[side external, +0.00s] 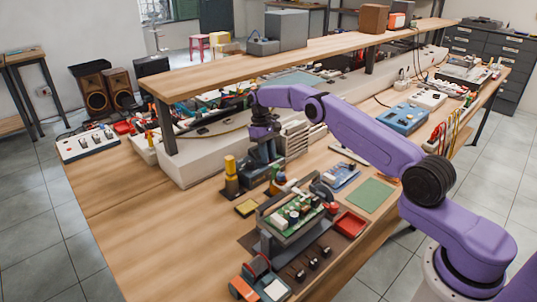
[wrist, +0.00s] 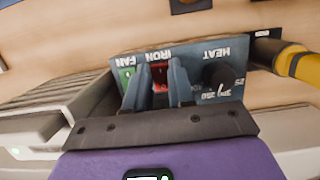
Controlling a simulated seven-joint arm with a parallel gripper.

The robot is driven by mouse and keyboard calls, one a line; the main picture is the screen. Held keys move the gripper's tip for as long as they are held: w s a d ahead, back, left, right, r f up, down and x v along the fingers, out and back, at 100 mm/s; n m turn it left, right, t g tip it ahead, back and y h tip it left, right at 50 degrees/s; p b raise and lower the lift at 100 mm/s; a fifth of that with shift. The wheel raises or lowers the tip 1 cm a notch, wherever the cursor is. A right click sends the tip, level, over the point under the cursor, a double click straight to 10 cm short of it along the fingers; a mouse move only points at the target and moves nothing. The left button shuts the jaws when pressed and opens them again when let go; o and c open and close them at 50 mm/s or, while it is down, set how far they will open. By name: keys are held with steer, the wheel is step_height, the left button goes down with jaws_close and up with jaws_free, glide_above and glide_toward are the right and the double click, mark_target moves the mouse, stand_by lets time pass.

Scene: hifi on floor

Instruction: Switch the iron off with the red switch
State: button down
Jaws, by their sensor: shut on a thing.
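In the wrist view the blue-grey front panel (wrist: 195,62) of the soldering station carries the labels FAN, IRON and HEAT, which appear upside down. The red iron switch (wrist: 160,72) sits under IRON, between my two fingers. My gripper (wrist: 160,82) is shut on it, one finger at each side, and they hide part of it. Whether the switch is tipped on or off I cannot tell. The green fan switch (wrist: 126,76) is just left, and the black heat knob (wrist: 217,76) is to the right. In the side view my gripper (side external: 263,140) points down at the dark station (side external: 262,172).
A yellow-handled tool (side external: 230,167) stands left of the station; its yellow part (wrist: 300,62) shows at right in the wrist view. Grey ribbed cases (side external: 293,138) stand close beside the station. A circuit board in a holder (side external: 293,215) is in front. Bare wood (side external: 150,225) lies at the left.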

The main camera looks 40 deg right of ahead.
steer(key=shift+r, duration=0.1)
stand_by(0.4)
steer(key=c, duration=1.2)
jaws_free()
steer(key=shift+c, duration=0.2)
steer(key=v, duration=0.2)
steer(key=shift+s+r, duration=0.15)
steer(key=shift+r, duration=0.25)
steer(key=shift+s+r, duration=0.15)
steer(key=shift+r, duration=0.2)
steer(key=s+a+r, duration=0.1)
steer(key=s+r, duration=0.8)
steer(key=s, duration=0.4)
steer(key=shift+s+a+r, duration=0.3)
steer(key=shift+s, duration=0.05)
